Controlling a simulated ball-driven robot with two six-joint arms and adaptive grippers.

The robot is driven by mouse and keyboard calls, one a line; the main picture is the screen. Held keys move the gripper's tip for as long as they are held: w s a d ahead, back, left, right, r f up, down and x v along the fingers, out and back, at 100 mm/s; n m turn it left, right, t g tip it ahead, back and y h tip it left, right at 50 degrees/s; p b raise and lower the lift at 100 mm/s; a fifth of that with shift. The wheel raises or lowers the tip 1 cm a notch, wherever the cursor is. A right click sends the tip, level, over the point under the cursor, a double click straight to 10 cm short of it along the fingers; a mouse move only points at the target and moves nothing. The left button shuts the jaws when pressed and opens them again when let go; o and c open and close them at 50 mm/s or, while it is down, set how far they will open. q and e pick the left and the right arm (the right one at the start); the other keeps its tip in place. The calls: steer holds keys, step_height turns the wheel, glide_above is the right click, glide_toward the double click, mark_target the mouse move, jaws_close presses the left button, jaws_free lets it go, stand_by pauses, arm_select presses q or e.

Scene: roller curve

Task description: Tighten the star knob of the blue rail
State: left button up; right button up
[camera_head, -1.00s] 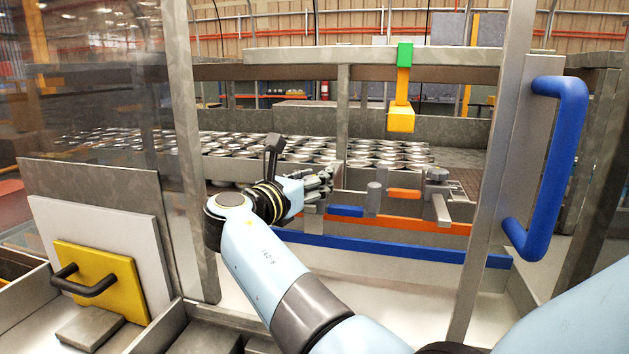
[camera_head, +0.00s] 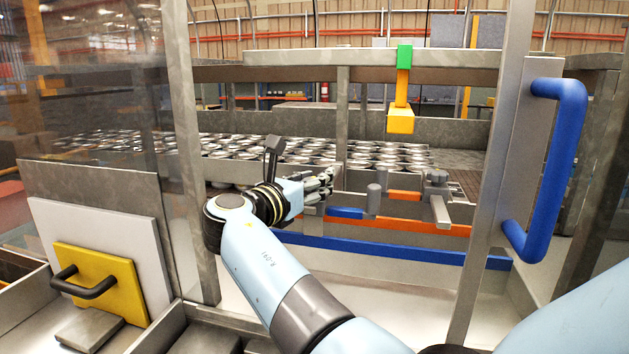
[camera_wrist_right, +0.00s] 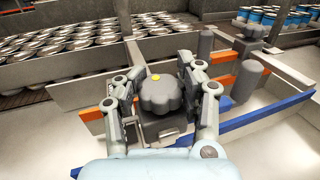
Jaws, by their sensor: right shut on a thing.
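The blue rail (camera_head: 390,247) runs across the near side of the can conveyor in the head view. It also shows in the right wrist view (camera_wrist_right: 262,112). The dark grey star knob (camera_wrist_right: 160,95), with a yellow dot on top, sits beside the rails. My right gripper (camera_head: 322,182) reaches it from the left in the head view, where the knob is hidden behind the fingers. In the wrist view my right gripper (camera_wrist_right: 161,100) is shut on the star knob, one finger on each side. My left gripper is not in view.
Cans (camera_head: 290,149) stand in rows behind the rails. An orange rail (camera_head: 410,225) runs just behind the blue one. A grey post (camera_head: 373,198) and a second knob (camera_head: 437,176) stand right of my gripper. A framed door with a blue handle (camera_head: 550,165) stands at right.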

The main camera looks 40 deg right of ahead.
steer(key=shift+r, duration=0.1)
steer(key=o, duration=1.3)
steer(key=shift+a, duration=0.25)
steer(key=shift+c, duration=0.2)
steer(key=shift+d, duration=0.1)
step_height(320, 180, up, 10)
